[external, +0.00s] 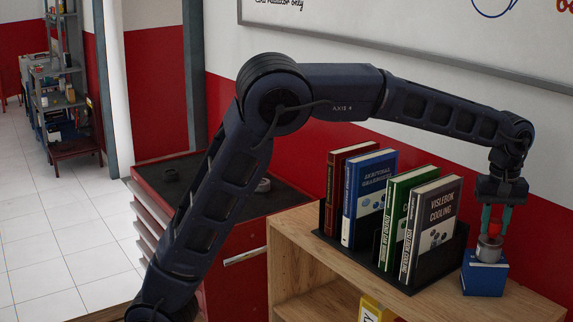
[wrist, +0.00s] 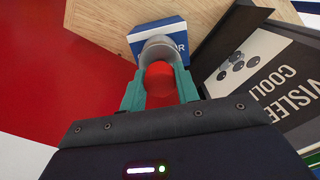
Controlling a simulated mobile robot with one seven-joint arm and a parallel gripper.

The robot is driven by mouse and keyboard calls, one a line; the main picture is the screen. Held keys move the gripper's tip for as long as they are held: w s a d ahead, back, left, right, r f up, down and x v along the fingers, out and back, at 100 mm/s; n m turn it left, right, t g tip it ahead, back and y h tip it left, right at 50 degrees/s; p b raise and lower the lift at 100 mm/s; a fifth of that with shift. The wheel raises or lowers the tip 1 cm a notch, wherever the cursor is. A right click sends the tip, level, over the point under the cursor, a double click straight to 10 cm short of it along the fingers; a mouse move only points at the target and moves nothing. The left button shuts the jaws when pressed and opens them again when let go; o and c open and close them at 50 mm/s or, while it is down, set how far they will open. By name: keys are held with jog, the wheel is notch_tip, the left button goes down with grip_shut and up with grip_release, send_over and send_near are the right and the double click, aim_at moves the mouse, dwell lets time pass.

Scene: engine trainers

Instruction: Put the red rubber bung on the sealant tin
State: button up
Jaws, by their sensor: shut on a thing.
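The red rubber bung (external: 491,231) is between the teal fingers of my gripper (external: 495,225), which is shut on it and points down. In the wrist view the bung (wrist: 158,76) sits between both fingertips (wrist: 159,88). Directly below is a small grey tin (external: 489,249), which looks like the sealant tin; it also shows just beyond the bung in the wrist view (wrist: 157,45). The tin stands on a blue box (external: 485,275). The bung is at or just above the tin's top; I cannot tell whether they touch. The bung hides part of the tin.
A black book rack (external: 416,278) with several books stands on the wooden shelf unit (external: 292,238), left of the blue box. The red wall and whiteboard (external: 430,35) are behind. A red tool cabinet (external: 235,280) stands farther left.

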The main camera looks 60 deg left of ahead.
jog(key=shift+f, duration=0.2)
jog(key=shift+f, duration=0.15)
jog(key=o, duration=1)
jog(key=shift+c, duration=0.2)
